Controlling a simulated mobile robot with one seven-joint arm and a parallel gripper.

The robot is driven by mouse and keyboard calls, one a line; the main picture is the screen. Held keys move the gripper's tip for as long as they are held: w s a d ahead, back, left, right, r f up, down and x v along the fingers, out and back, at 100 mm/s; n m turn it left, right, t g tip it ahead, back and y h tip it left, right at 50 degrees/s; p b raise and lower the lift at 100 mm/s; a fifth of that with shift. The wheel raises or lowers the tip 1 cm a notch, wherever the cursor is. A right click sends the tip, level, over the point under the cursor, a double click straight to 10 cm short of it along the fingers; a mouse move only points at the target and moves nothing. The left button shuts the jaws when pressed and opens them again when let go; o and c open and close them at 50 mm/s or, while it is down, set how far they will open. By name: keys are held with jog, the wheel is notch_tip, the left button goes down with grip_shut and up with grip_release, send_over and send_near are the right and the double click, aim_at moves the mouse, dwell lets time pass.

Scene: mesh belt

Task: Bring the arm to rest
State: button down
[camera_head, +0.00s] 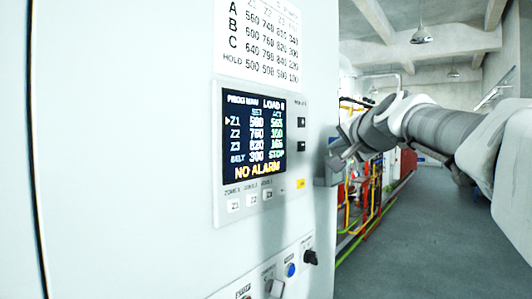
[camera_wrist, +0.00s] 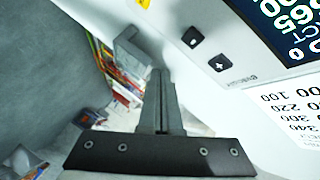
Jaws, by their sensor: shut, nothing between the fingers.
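My arm reaches in from the right in the head view, and my gripper (camera_head: 337,160) is at the right edge of the control cabinet (camera_head: 140,150), close to the panel. In the wrist view my gripper (camera_wrist: 160,80) shows with its two fingers together and nothing between them. The control panel's screen (camera_head: 254,138) reads "NO ALARM" and lists Z1, Z2, Z3 and BELT rows. Two black buttons (camera_wrist: 206,50) on the panel lie to the right of the fingertips in the wrist view. I cannot tell whether the fingers touch the cabinet.
Below the screen are small Z1, Z2 and Z3 keys (camera_head: 252,199), a blue button (camera_head: 290,270) and a black knob (camera_head: 310,257). A printed settings chart (camera_head: 258,40) is above. Red and yellow equipment (camera_head: 365,190) stands behind the cabinet. The grey floor (camera_head: 430,240) at right is clear.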

jog(key=s+f+n+g+h, duration=0.2)
jog(key=s+f+n+g, duration=0.7)
jog(key=s+f, duration=2.4)
jog(key=shift+s+a+f+n+g+h, duration=0.2)
jog(key=shift+a+f+n+g+h, duration=0.1)
jog(key=shift+a, duration=0.15)
